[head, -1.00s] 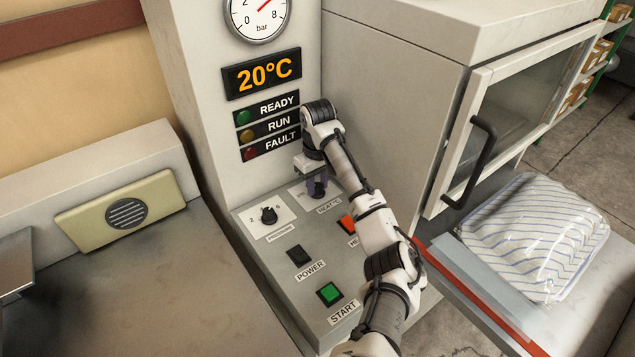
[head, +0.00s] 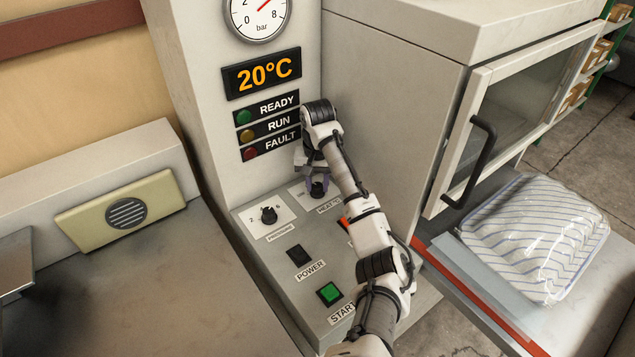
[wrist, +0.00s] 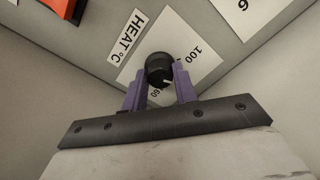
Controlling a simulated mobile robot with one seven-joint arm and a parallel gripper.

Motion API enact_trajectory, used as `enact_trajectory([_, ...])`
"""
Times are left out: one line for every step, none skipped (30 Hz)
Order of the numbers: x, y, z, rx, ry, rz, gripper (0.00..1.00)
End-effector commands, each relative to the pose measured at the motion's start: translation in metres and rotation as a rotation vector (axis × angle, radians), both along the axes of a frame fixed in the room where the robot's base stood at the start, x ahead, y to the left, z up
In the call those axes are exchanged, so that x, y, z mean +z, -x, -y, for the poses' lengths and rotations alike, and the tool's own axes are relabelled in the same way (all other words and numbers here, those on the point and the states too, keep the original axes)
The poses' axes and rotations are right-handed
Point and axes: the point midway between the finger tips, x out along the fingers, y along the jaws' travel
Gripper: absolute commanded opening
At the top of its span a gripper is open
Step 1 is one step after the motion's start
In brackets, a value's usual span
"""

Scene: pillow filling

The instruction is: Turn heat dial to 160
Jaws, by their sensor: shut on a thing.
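The heat dial (head: 318,187) is a black knob on a white plate on the sloping control panel. In the wrist view, the dial (wrist: 158,66) sits between the two purple fingers of my gripper (wrist: 160,82), which is shut on it. The plate (wrist: 187,40) reads "100" at one side, and a partly hidden number ending in "60" shows near the fingers. A small pale mark shows on the dial's edge, near that number. In the head view my gripper (head: 317,181) points down at the dial. The display (head: 262,73) reads 20°C.
The pressure dial (head: 268,215) is left of the heat dial. The power switch (head: 298,256) and green start button (head: 330,293) are nearer. My arm partly covers a red switch (head: 345,223). A striped, wrapped pillow (head: 535,235) lies at right, below the glass door's handle (head: 478,160).

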Motion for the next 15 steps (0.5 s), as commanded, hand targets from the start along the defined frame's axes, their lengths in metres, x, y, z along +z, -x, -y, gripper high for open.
enact_trajectory([0.0013, -0.0008, 0.0001, -0.043, 0.000, 0.004, 0.06])
enact_trajectory([0.0013, -0.0008, 0.0001, -0.072, 0.000, 0.004, 0.06])
enact_trajectory([0.0013, -0.0008, 0.0001, -0.110, 0.000, 0.004, 0.06])
enact_trajectory([0.0014, -0.0008, 0.0001, -0.138, 0.000, 0.004, 0.06])
enact_trajectory([0.0014, -0.0009, 0.0001, -0.167, -0.001, 0.004, 0.06])
enact_trajectory([0.0015, -0.0009, 0.0001, -0.205, 0.000, 0.005, 0.06])
enact_trajectory([0.0015, -0.0009, 0.0001, -0.233, 0.000, 0.005, 0.06])
enact_trajectory([0.0015, -0.0010, 0.0001, -0.261, 0.000, 0.005, 0.06])
enact_trajectory([0.0016, -0.0010, 0.0001, -0.300, 0.000, 0.005, 0.06])
enact_trajectory([0.0016, -0.0010, 0.0001, -0.328, 0.000, 0.005, 0.06])
enact_trajectory([0.0016, -0.0010, 0.0001, -0.356, 0.000, 0.005, 0.06])
enact_trajectory([0.0017, -0.0011, 0.0002, -0.394, 0.000, 0.005, 0.06])
enact_trajectory([0.0017, -0.0011, 0.0002, -0.423, 0.000, 0.005, 0.06])
enact_trajectory([0.0017, -0.0011, 0.0002, -0.451, -0.001, 0.006, 0.06])
enact_trajectory([0.0018, -0.0012, 0.0002, -0.489, -0.001, 0.006, 0.06])
